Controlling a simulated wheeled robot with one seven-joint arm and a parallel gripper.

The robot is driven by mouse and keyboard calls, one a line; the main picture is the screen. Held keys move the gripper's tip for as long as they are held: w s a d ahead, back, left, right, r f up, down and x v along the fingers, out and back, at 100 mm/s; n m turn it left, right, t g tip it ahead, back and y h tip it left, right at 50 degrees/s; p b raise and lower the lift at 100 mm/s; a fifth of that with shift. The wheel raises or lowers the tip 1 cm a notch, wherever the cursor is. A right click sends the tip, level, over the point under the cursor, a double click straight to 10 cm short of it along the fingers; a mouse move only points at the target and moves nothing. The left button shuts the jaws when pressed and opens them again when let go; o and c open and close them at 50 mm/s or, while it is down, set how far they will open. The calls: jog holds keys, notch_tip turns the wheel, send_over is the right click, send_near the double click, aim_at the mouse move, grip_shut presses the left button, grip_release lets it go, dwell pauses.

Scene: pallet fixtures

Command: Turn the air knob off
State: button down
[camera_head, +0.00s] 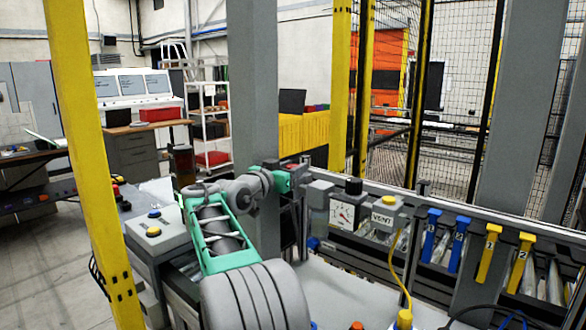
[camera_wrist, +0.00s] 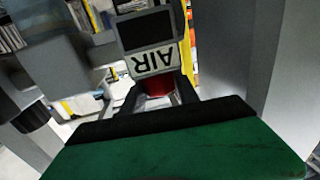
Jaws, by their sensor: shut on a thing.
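The air unit (camera_wrist: 152,45) shows in the wrist view as a dark box with a white "AIR" label, upside down in the picture. A red knob (camera_wrist: 158,87) sits just below the label. My gripper (camera_wrist: 160,95) has a dark finger on each side of the red knob and is shut on it. The lower part of the knob is hidden behind my gripper's body. In the head view my arm reaches toward the fixture rail, and a small red part (camera_head: 283,183) shows at its end; the fingers are not clear there.
To the right along the rail stand a pressure gauge (camera_head: 342,213) with a black knob, a VENT box (camera_head: 384,214), and blue (camera_head: 431,235) and yellow (camera_head: 488,252) numbered levers. A grey post (camera_head: 254,90) rises behind my arm. A button box (camera_head: 155,230) stands left.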

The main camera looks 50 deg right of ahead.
jog(key=shift+r, duration=0.15)
jog(key=c, duration=0.9)
grip_release()
jog(key=shift+d, duration=0.1)
jog(key=b+v, duration=0.2)
jog(key=v, duration=0.6)
jog(key=shift+w, duration=0.1)
